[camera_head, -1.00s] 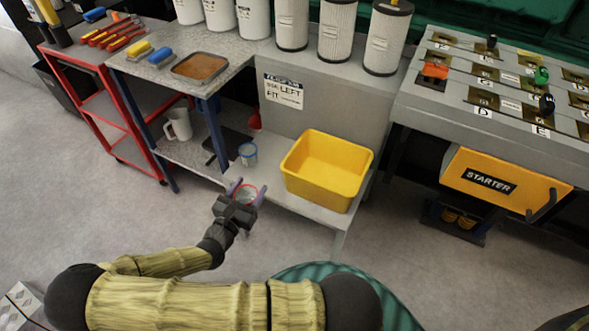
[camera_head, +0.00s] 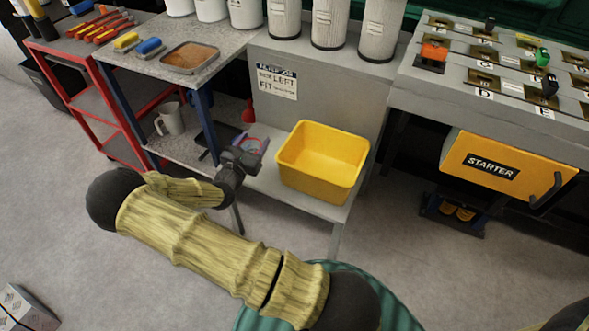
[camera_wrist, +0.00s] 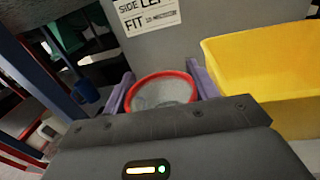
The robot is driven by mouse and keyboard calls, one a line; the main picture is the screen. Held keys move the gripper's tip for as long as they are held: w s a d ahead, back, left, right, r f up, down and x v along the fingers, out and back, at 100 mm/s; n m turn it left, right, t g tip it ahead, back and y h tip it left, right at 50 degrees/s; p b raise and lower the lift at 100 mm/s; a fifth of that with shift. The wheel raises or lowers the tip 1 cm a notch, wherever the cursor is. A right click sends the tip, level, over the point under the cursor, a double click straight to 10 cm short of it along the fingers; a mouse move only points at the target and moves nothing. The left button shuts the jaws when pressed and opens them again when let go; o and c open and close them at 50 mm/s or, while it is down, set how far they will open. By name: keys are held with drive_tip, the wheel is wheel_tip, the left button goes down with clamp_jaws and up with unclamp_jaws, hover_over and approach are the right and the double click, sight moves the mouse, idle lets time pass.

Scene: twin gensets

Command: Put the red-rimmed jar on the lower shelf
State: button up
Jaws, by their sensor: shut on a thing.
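The red-rimmed jar (camera_head: 252,144) is a clear, round jar with a red rim. It also shows in the wrist view (camera_wrist: 163,92), its open mouth facing the camera, between two purple fingers. My gripper (camera_head: 257,144) is shut on it; in the wrist view my gripper (camera_wrist: 163,86) has a finger at each side of the jar. The lower shelf (camera_head: 293,206) is a grey board under the workbench. The jar is over this shelf, left of the yellow bin. I cannot tell whether its base touches the shelf; its lower part is hidden.
A yellow bin (camera_head: 322,160) stands on the shelf close to my gripper's right, also in the wrist view (camera_wrist: 265,75). A grey mug (camera_head: 170,119) stands at the shelf's left. A blue bench leg (camera_head: 204,128) rises left of my gripper. The workbench top (camera_head: 228,47) overhangs.

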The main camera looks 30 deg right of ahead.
drive_tip(key=shift+w+d+r, duration=0.3)
drive_tip(key=shift+w+d, duration=0.45)
drive_tip(key=shift+d, duration=0.05)
drive_tip(key=shift+f, duration=0.1)
wheel_tip(320, 180, down, 6)
drive_tip(key=b, duration=0.2)
wheel_tip(320, 180, down, 4)
drive_tip(key=shift+w+a+r+b, duration=0.1)
drive_tip(key=shift+b, duration=0.7)
drive_tip(key=shift+d, duration=0.2)
